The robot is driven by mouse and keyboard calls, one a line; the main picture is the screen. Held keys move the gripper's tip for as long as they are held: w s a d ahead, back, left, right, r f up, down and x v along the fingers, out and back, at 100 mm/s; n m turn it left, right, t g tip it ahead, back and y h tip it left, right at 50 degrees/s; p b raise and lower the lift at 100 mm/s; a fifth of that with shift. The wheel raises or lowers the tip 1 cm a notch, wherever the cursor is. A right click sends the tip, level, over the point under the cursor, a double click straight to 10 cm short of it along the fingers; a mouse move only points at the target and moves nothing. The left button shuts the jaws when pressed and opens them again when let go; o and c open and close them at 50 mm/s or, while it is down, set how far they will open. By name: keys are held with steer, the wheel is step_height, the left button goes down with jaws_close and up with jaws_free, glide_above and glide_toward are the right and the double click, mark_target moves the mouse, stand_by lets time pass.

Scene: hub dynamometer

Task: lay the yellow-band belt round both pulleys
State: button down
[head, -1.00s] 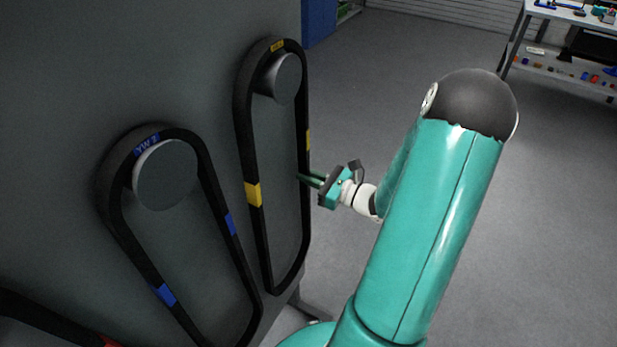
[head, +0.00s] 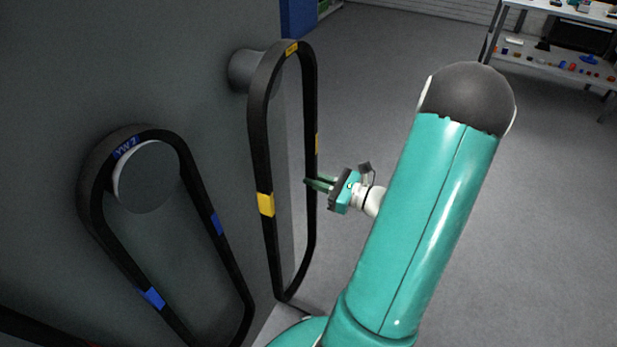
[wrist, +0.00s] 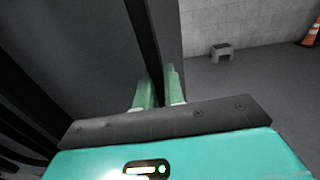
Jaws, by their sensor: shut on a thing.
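The yellow-band belt (head: 259,140) is a long black upright loop with yellow patches. My gripper (head: 312,182) is shut on its right run; in the wrist view the belt (wrist: 145,45) passes between the two fingers of my gripper (wrist: 158,92). The loop stands out from the dark panel, to the right of a grey round hub (head: 246,70). A gap shows between the hub's face and the belt's upper end, so the belt looks off it.
A blue-band belt (head: 93,205) hangs round a grey hub (head: 149,177) on the panel (head: 60,70) at left. Part of another belt shows at the lower left. Open floor (head: 400,75) lies right, with a shelf bench (head: 560,55) at the back right.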

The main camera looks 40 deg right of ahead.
steer(key=shift+v, duration=1.9)
steer(key=shift+s, duration=0.1)
